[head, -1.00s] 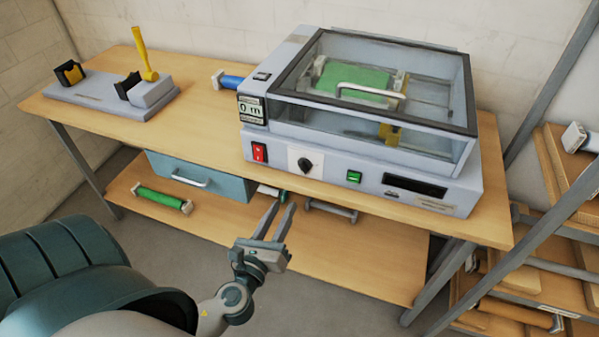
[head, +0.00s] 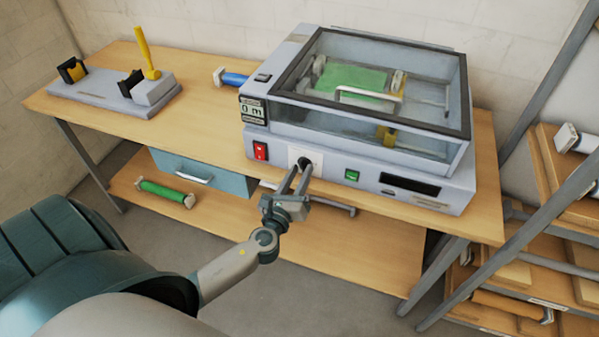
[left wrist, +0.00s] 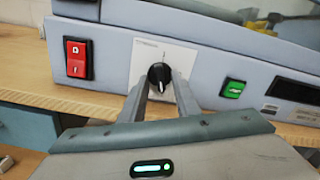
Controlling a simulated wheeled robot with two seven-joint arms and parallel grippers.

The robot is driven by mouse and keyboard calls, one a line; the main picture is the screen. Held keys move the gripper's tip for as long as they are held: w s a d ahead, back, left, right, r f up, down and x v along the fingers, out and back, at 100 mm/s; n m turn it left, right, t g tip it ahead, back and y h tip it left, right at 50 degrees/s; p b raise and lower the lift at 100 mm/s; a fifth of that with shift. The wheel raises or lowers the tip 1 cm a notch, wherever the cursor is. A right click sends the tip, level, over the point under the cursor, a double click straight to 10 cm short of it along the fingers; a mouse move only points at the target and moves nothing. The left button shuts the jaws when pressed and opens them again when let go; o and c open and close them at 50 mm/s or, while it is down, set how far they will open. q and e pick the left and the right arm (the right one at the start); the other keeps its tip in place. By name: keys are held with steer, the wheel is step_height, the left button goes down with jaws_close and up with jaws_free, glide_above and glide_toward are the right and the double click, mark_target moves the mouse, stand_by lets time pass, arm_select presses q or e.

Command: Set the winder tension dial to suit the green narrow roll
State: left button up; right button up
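The black dial (head: 305,162) sits on a white plate on the laminator's front, between the red switch and the green button. In the left wrist view the dial (left wrist: 159,75) shows a white pointer line near its lower middle. My left gripper (head: 298,172) is open in front of it, with the fingertips at either side of the knob; I cannot tell whether they touch it. Another green roll (head: 166,192) lies on the lower shelf. My right gripper is out of view.
The laminator (head: 270,143) stands on a wooden bench (head: 205,115). A red switch (left wrist: 76,57) and a green button (left wrist: 232,88) flank the dial. A blue-handled roller (head: 232,79) lies left of the machine. A blue drawer (head: 205,176) hangs below the bench.

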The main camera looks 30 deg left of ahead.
arm_select(q)
steer(key=shift+c, duration=0.2)
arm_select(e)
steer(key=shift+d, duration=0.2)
arm_select(q)
jaws_close()
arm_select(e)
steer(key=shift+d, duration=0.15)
arm_select(q)
steer(key=shift+f+n+b, duration=0.1)
steer(key=shift+n+b, duration=0.25)
steer(key=shift+n, duration=0.15)
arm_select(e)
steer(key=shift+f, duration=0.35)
arm_select(q)
steer(key=n+b, duration=0.1)
steer(key=n, duration=0.1)
steer(key=shift+n+b, duration=0.3)
steer(key=n+b, duration=0.1)
steer(key=n, duration=0.2)
steer(key=n+b, duration=0.1)
steer(key=n, duration=0.4)
steer(key=shift+n+b, duration=0.3)
steer(key=shift+n, duration=1.9)
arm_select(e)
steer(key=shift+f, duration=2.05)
